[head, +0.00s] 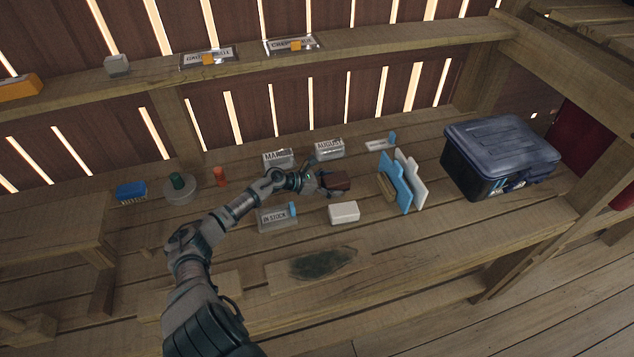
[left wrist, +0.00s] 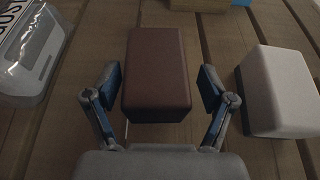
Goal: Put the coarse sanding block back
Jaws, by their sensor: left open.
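A dark reddish-brown block (head: 338,181), perhaps the coarse sanding block, rests on the workbench near its middle. In the left wrist view the brown block (left wrist: 157,72) lies between the two fingers of my left gripper (left wrist: 157,92). The fingers are apart, one on each side, with a gap visible at least on the right. In the head view my left gripper (head: 322,184) reaches the block from the left. Clear bins with labels stand around it: one starting MAR (head: 278,158), AUGUST (head: 329,149) and IN STOCK (head: 277,219). My right gripper is out of view.
A white block (head: 344,212) sits close in front. Blue and white upright panels (head: 403,183) and a dark toolbox (head: 500,155) stand to the right. Two labelled clear bins (head: 208,58) (head: 291,44) are on the upper shelf. A board with a dark green patch (head: 320,265) lies in front.

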